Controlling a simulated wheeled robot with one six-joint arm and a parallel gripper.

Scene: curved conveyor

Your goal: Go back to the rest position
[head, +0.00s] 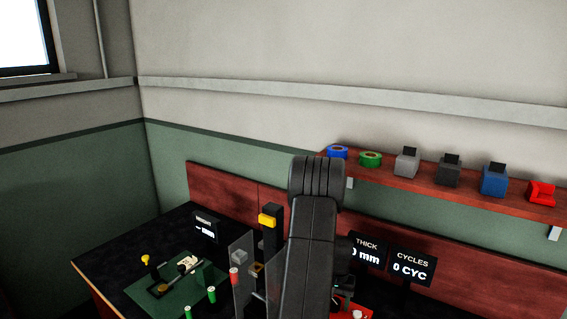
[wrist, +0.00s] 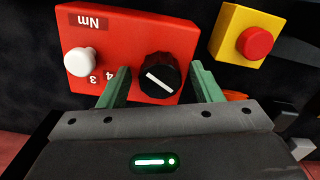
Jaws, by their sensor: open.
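My gripper (wrist: 160,92) is open in the wrist view, its two green fingers apart with nothing between them that I can see held. A black knob (wrist: 159,75) with a white mark sits on a red box (wrist: 130,40) just beyond the fingertips. I cannot tell whether the fingers touch the box. A bit of the red box (head: 352,313) shows at the bottom edge.
A yellow box with a red button (wrist: 256,42) stands close right of the red box. Displays (head: 411,265) stand right of my arm. A clear panel (head: 241,275) and a dark post with a yellow part (head: 269,220) stand left. A shelf (head: 440,190) runs behind.

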